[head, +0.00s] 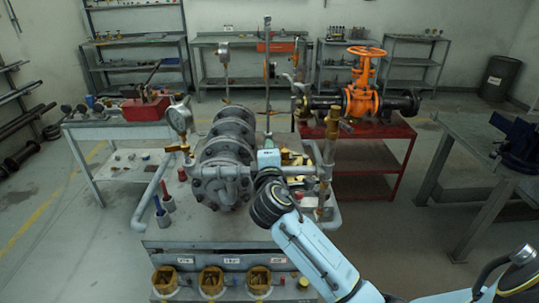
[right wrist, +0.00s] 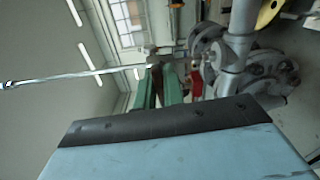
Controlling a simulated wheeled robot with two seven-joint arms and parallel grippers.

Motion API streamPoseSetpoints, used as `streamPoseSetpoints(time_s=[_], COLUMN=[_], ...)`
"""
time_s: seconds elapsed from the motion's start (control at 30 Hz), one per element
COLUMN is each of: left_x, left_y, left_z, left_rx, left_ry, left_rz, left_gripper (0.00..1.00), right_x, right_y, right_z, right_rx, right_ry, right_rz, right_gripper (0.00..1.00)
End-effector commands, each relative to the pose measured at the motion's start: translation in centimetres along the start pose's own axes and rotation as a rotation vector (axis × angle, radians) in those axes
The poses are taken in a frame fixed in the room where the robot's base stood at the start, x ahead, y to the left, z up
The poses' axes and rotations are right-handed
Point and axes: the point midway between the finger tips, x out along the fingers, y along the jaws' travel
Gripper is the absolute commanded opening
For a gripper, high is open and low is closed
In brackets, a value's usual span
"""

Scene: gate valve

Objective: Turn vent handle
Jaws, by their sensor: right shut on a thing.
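The grey flanged gate valve assembly (head: 225,165) stands on the bench in the middle of the head view. My right gripper (head: 268,157) is at the pipework on its right side. In the right wrist view, the green fingers (right wrist: 160,88) are shut on the vent handle, whose gripped part is mostly hidden between them. A long thin metal rod (head: 267,70) stands upright above the gripper; in the right wrist view it runs out to the left from the fingers. A small red part (right wrist: 196,82) shows just beyond the fingers. My left gripper is not in view.
A pressure gauge (head: 180,117) stands left of the valve, and a brass-fitted upright pipe (head: 330,140) stands right of it. An orange handwheel valve (head: 362,90) sits on a red bench (head: 385,150) behind. Three yellow-lined bins (head: 211,281) are at the front. Floor is clear at the left.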

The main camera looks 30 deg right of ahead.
Motion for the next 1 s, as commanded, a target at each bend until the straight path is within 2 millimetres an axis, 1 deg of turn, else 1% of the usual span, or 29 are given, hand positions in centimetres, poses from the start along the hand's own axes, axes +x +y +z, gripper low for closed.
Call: streamPoseSetpoints(time_s=[0.1,0.3,0.77,0.8,0.93,1.0], left_x=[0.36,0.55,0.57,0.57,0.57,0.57], left_y=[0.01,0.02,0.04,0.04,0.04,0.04], left_z=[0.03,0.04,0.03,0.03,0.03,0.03], left_rx=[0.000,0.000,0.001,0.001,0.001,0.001], left_ry=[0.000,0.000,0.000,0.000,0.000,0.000], left_rz=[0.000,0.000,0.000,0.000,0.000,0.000], left_gripper=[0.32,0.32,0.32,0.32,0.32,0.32], right_x=[-0.02,-0.01,0.00,-0.01,0.00,0.00], right_y=[-0.17,-0.16,-0.13,-0.13,-0.11,-0.10], right_z=[0.00,0.01,0.01,0.00,0.00,0.00], right_rx=[0.049,0.094,0.106,0.106,0.105,0.105], right_ry=[-0.001,-0.001,-0.001,-0.001,0.000,0.000], right_rz=[-0.002,-0.003,-0.003,-0.003,-0.002,-0.002], right_gripper=[0.00,0.00,0.00,0.14,0.31,0.32])
